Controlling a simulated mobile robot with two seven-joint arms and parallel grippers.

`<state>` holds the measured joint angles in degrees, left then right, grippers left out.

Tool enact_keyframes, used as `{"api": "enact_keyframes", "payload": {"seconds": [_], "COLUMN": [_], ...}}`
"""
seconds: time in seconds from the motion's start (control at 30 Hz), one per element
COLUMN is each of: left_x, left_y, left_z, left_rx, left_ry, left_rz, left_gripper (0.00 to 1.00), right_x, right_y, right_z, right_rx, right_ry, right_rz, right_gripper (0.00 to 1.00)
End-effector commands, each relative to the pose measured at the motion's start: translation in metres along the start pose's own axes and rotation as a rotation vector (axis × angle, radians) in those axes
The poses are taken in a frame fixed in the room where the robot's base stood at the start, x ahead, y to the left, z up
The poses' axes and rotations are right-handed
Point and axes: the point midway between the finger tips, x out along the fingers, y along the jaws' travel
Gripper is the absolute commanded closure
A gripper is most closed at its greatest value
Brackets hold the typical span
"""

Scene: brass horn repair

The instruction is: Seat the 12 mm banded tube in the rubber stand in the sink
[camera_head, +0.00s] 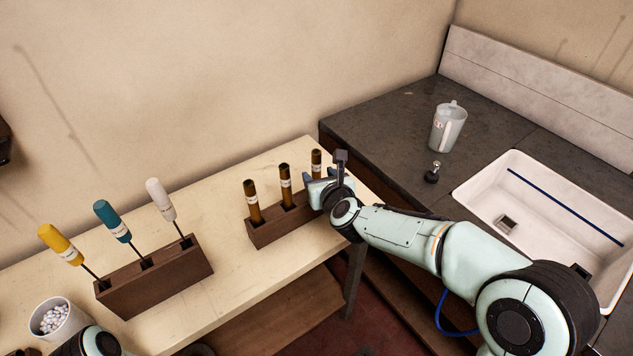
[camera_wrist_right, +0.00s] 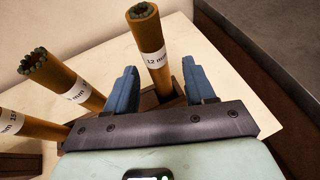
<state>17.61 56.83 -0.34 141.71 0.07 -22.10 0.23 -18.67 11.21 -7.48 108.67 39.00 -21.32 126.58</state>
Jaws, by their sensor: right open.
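The 12 mm banded tube (camera_wrist_right: 152,55) stands upright in a wooden block, with a white label reading 12 mm. In the head view it is the rightmost tube (camera_head: 316,162) of three, its lower part hidden by my gripper. My right gripper (camera_wrist_right: 162,85) is open, its blue fingers on either side of the tube, with gaps visible. It also shows in the head view (camera_head: 320,178) at the block's right end. The white sink (camera_head: 480,195) is at the right.
Two other tubes (camera_head: 252,203) (camera_head: 286,186) stand in the wooden block (camera_head: 272,232). Another block (camera_head: 155,278) holds three coloured-handled tools. A white jug (camera_head: 447,127) and a small black object (camera_head: 432,175) stand on the dark counter. My right arm spans the gap before the sink.

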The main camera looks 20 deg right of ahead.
Motion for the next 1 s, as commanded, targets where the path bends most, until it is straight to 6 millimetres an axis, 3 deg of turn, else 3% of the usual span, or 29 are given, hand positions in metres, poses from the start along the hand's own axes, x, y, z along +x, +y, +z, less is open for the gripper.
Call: {"api": "enact_keyframes", "payload": {"seconds": [0.27, 0.57, 0.73, 1.0], "left_x": [-0.004, -0.004, -0.004, -0.004], "left_y": [0.002, 0.002, 0.002, 0.002], "left_z": [0.0, 0.0, 0.0, 0.0], "left_rx": [0.001, 0.001, 0.001, 0.001], "left_ry": [0.002, 0.002, 0.002, 0.002], "left_rz": [0.001, 0.001, 0.001, 0.001], "left_gripper": [0.0, 0.0, 0.0, 0.0], "right_x": [0.04, 0.044, 0.044, 0.043], "right_y": [0.001, 0.001, 0.001, 0.001], "right_z": [-0.005, -0.005, -0.005, -0.004], "right_rx": [-0.002, 0.0, 0.0, 0.0], "right_ry": [0.002, 0.0, 0.001, -0.001], "right_rz": [-0.002, -0.001, -0.001, -0.001], "right_gripper": [0.46, 0.46, 1.0, 1.0]}}
